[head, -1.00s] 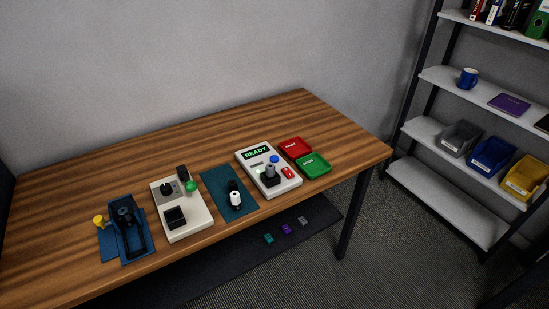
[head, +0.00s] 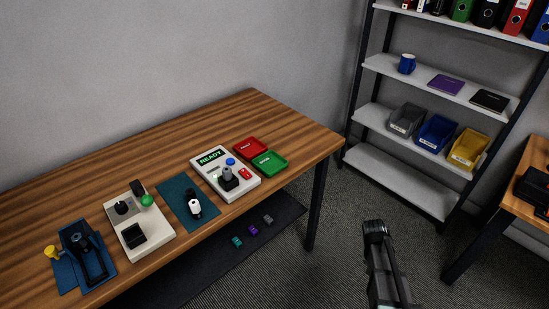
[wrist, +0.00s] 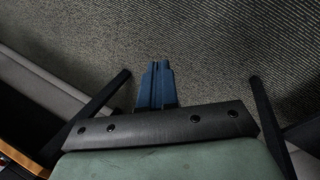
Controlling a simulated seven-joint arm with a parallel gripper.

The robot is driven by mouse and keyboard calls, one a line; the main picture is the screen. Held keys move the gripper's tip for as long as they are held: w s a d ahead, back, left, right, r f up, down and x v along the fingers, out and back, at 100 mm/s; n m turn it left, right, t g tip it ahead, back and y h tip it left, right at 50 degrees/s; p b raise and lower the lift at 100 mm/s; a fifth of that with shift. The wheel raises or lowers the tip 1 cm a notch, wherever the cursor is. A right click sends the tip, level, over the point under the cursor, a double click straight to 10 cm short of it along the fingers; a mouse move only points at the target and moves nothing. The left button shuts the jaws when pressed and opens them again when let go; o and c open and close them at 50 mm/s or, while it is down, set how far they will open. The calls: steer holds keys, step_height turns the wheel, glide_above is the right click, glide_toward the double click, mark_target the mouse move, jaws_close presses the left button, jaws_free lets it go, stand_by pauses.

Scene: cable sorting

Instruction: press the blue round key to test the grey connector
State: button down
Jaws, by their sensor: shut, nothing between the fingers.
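The tester box (head: 212,184) is cream white and sits near the right end of the wooden table, with a display reading READY. Its blue round key (head: 230,161) is below the display, and a red key (head: 245,174) is at its right edge. A grey connector (head: 227,173) stands upright on a dark seat on the box. My gripper (head: 374,226) is over the floor to the right of the table, well apart from the box. In the wrist view its two fingers (wrist: 158,70) are together, empty, above carpet.
A red tray (head: 251,148) and a green tray (head: 270,163) lie right of the box. A teal mat (head: 180,211) with a black-and-white piece, another cream device (head: 150,240) and a blue holder (head: 83,268) are to the left. A shelf rack (head: 400,180) stands behind on the right.

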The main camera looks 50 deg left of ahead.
steer(key=w+a+r+n+t+y, duration=0.1)
steer(key=a+r, duration=0.5)
steer(key=a, duration=0.3)
steer(key=a+r+n+t, duration=0.1)
steer(key=a+r+t, duration=0.1)
steer(key=a+r, duration=0.5)
steer(key=s+a+r+t+y, duration=0.1)
steer(key=s+a+r, duration=0.2)
steer(key=a+r, duration=0.3)
steer(key=s+a+r+n+t, duration=0.1)
steer(key=s+a+r, duration=0.3)
steer(key=a+r, duration=0.3)
steer(key=s+a+r+t+y, duration=0.1)
steer(key=s+a+r, duration=0.2)
steer(key=a+r, duration=0.3)
steer(key=shift+s+a+r+n+y, duration=0.1)
steer(key=shift+a+r, duration=0.05)
steer(key=shift+a, duration=0.8)
steer(key=shift+s+a+r+n+y, duration=0.1)
steer(key=shift+s+a, duration=0.05)
steer(key=shift+a, duration=0.85)
steer(key=shift+s+a+r+n+y, duration=0.1)
steer(key=shift+a+r, duration=0.05)
steer(key=shift+a, duration=0.8)
step_height(320, 180, up, 10)
steer(key=n+t+y, duration=0.1)
steer(key=y, duration=0.1)
glide_above(228, 161)
steer(key=shift+s, duration=0.1)
steer(key=shift+f, duration=0.2)
